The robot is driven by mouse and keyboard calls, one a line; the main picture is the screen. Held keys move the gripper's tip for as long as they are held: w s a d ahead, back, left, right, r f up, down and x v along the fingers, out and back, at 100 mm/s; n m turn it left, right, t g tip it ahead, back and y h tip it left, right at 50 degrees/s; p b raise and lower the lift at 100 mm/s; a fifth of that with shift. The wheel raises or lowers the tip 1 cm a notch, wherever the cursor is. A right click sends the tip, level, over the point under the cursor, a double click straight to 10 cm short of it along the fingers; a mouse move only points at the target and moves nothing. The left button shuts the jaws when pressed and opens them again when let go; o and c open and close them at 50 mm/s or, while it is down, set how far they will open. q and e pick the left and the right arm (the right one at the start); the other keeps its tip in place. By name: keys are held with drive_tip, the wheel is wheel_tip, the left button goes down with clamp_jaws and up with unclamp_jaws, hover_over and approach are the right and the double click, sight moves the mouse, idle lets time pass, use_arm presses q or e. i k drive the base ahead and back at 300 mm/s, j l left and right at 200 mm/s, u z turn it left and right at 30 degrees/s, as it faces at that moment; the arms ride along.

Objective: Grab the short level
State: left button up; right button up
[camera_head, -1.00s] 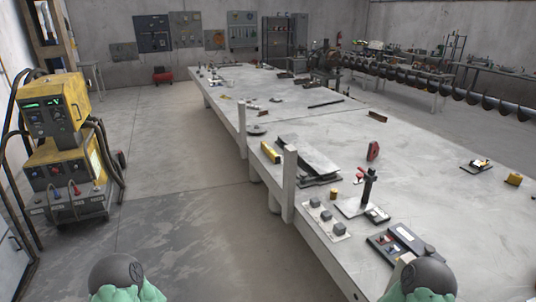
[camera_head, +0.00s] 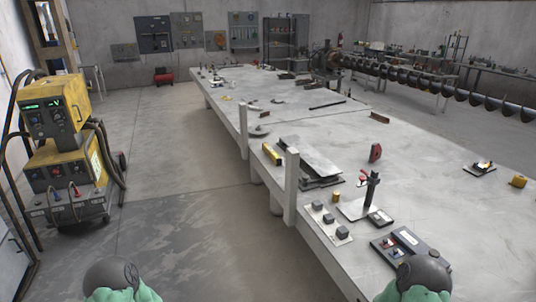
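A short yellow bar (camera_head: 272,154) lies on the near-left edge of the long grey table (camera_head: 440,190), just left of a flat dark plate; it may be the short level, but it is too small to be sure. A reddish-brown bar (camera_head: 380,117) lies farther back, toward the table's right edge. Neither gripper is in view; only rounded dark and green parts of my arms show at the bottom left and bottom right. Nothing is seen touching the yellow bar.
A grey post (camera_head: 291,185) rises at the table edge near the yellow bar. A flat plate (camera_head: 310,160), a clamp stand (camera_head: 372,190) and a red tool (camera_head: 376,152) stand close by. A yellow welding machine (camera_head: 55,150) is at left. The floor between is clear.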

sight(271, 153)
drive_tip(key=i+j+u, duration=0.25)
drive_tip(key=i, duration=0.55)
drive_tip(key=i+u, duration=0.3)
drive_tip(key=i, duration=0.5)
